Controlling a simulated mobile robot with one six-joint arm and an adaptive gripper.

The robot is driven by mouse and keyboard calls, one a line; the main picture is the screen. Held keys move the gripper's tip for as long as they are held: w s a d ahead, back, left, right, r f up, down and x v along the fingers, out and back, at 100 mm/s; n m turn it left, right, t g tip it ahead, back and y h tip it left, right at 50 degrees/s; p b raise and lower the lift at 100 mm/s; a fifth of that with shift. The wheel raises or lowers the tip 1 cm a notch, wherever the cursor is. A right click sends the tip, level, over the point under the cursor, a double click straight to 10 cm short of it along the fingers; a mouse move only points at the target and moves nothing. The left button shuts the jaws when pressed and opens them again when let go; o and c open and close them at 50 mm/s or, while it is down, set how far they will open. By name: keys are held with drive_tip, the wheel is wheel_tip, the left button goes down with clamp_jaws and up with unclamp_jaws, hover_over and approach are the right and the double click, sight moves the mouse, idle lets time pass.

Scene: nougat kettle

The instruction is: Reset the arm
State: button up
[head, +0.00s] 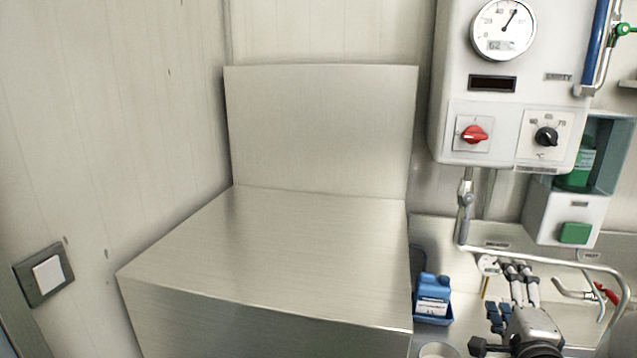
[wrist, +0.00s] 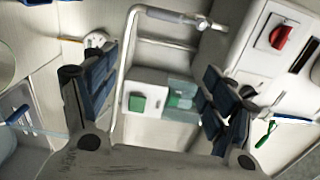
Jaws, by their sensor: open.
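My gripper (wrist: 155,78) is open in the wrist view. Its two dark fingers with blue pads stand wide apart, and nothing is held between them. Beyond the gap are a bent metal pipe and a white box with a green button (wrist: 137,102). In the head view, part of my arm (head: 532,330) shows at the lower right, above the counter and below the metal pipe. The fingers are small there and partly hard to make out.
A white control box (head: 450,80) with a dial, a red knob (head: 474,134) and a black knob hangs upper right. A bent pipe (head: 545,255) runs below it. A blue canister (head: 432,295) stands left of my arm. A large steel block (head: 300,240) fills the middle.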

drive_tip(key=s+a+f+n+g+y+b, duration=0.1)
drive_tip(key=s+a+f+n+g+y, duration=0.1)
drive_tip(key=s+a+n+g, duration=0.4)
drive_tip(key=s+a+f+n+g+y+b, duration=0.1)
drive_tip(key=s+a+n+g, duration=0.6)
drive_tip(key=s+a+n, duration=0.7)
drive_tip(key=s+a+f+y, duration=0.1)
drive_tip(key=s+a+f, duration=0.1)
drive_tip(key=s, duration=0.5)
drive_tip(key=shift+f+n, duration=0.25)
drive_tip(key=shift+n, duration=0.15)
